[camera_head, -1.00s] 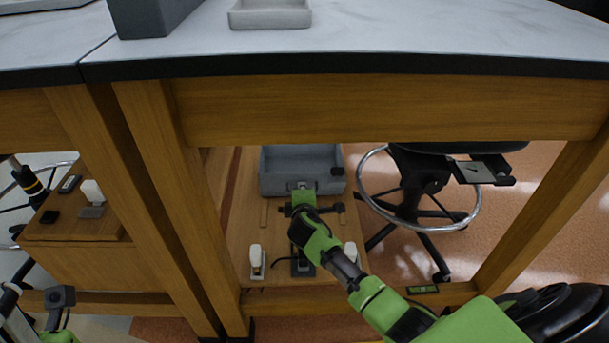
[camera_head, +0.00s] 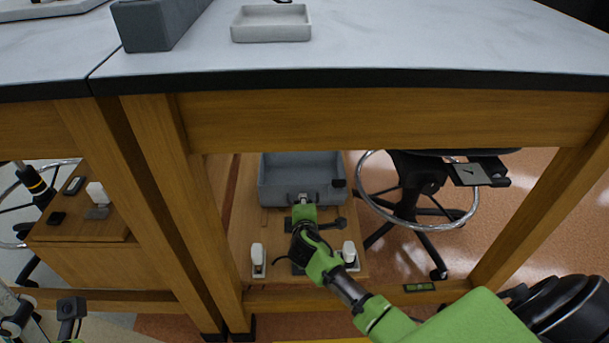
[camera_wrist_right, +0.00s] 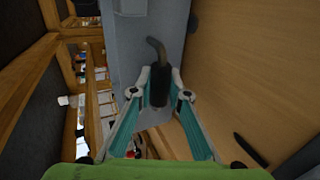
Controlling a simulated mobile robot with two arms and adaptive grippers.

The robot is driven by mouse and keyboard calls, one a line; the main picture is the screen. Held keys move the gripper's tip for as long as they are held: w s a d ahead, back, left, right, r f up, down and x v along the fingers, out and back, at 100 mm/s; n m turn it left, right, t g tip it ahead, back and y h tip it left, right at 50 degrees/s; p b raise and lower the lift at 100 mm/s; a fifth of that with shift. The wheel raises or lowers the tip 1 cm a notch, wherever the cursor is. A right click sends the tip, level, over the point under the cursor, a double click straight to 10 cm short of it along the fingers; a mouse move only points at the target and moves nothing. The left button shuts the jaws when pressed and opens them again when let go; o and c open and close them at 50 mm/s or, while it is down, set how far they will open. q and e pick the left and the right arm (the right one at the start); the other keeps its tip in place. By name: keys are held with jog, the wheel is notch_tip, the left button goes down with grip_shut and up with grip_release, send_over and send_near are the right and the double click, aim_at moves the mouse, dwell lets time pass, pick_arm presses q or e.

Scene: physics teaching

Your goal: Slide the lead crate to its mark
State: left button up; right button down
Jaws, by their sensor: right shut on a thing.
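The lead crate, a grey open-topped box (camera_head: 275,197), sits on a low wooden board (camera_head: 240,240) under the table. It also shows in the right wrist view as a grey wall (camera_wrist_right: 185,20). My right gripper (camera_head: 303,200) reaches in at the crate's near side, at the middle of its front wall. In the right wrist view its two fingers (camera_wrist_right: 159,92) are closed around a dark curved handle (camera_wrist_right: 157,75). The handle's join to the crate is partly hidden. I cannot make out a clear mark for the crate.
White-topped clips (camera_head: 258,262) and (camera_head: 349,255) stand near the board's front edge. A dark bar (camera_head: 338,223) lies just before the crate. A table leg (camera_head: 205,230) stands left, a wheeled stool (camera_head: 415,190) right. The tabletop (camera_head: 400,40) overhangs.

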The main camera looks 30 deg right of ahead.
jog(key=shift+s+a+f+p, duration=0.1)
jog(key=shift+s+a+p, duration=0.25)
jog(key=shift+s, duration=0.35)
jog(key=shift+s+a+p, duration=0.2)
jog(key=shift+s+a, duration=0.2)
jog(key=shift+s, duration=0.3)
jog(key=shift+s+a, duration=0.4)
jog(key=shift+s, duration=0.45)
jog(key=c, duration=1.8)
grip_release()
jog(key=shift+c, duration=0.2)
jog(key=shift+c, duration=0.3)
